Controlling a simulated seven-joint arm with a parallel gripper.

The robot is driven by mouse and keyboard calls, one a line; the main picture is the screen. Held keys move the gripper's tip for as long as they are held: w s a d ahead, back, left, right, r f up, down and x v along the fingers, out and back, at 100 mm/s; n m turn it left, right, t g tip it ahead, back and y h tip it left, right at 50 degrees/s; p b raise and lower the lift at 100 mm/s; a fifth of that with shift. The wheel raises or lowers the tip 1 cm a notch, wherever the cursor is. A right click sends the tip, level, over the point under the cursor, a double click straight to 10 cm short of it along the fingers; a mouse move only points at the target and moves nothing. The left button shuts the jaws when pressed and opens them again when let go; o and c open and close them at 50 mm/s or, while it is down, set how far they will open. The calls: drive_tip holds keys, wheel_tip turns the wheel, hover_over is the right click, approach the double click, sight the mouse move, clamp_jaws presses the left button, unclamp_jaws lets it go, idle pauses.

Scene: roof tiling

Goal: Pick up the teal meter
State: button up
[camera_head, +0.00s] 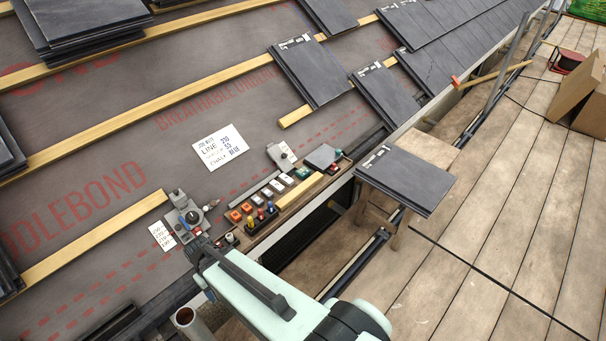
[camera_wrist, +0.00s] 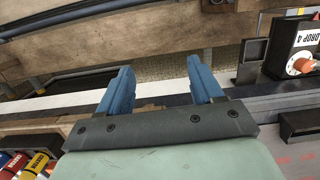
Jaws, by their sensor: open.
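A small teal block (camera_head: 303,172), probably the teal meter, sits towards the far right end of a row of small items on the wooden ledge along the roof edge. It is too small in the head view to make out its face, and I cannot find it in the wrist view. My gripper shows in the wrist view with two blue fingers (camera_wrist: 161,84) apart and nothing between them. In the head view my arm reaches in from the bottom, and its end is near the grey knob device (camera_head: 187,217), left of and nearer than the teal block; the fingertips are hidden there.
Orange blocks (camera_head: 235,216), pale blocks and coloured cylinders crowd the ledge. A box marked DROP (camera_wrist: 298,50) is at right in the wrist view. A slate (camera_head: 405,182) rests on a stand.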

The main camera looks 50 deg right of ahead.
drive_tip(key=shift+n+t, duration=0.7)
drive_tip(key=shift+n, duration=0.1)
drive_tip(key=w+d+r, duration=0.1)
drive_tip(key=w, duration=0.2)
drive_tip(key=w+d+r, duration=0.1)
drive_tip(key=w+r, duration=0.1)
drive_tip(key=w, duration=0.1)
drive_tip(key=w+d+r, duration=0.2)
drive_tip(key=w, duration=0.1)
drive_tip(key=shift+r, duration=0.15)
drive_tip(key=w+d, duration=0.1)
drive_tip(key=d, duration=0.1)
drive_tip(key=w+d+r+n, duration=0.1)
drive_tip(key=w+d, duration=0.1)
drive_tip(key=w+d+n, duration=0.1)
drive_tip(key=w+d, duration=0.1)
drive_tip(key=shift+r, duration=0.4)
drive_tip(key=w+d+n, duration=0.3)
drive_tip(key=d, duration=0.4)
wheel_tip(320, 180, up, 7)
drive_tip(key=n, duration=1.1)
hover_over(302, 171)
wheel_tip(302, 171, down, 14)
drive_tip(key=shift+r, duration=0.2)
drive_tip(key=c, duration=0.9)
drive_tip(key=shift+o, duration=0.2)
drive_tip(key=shift+r, duration=0.15)
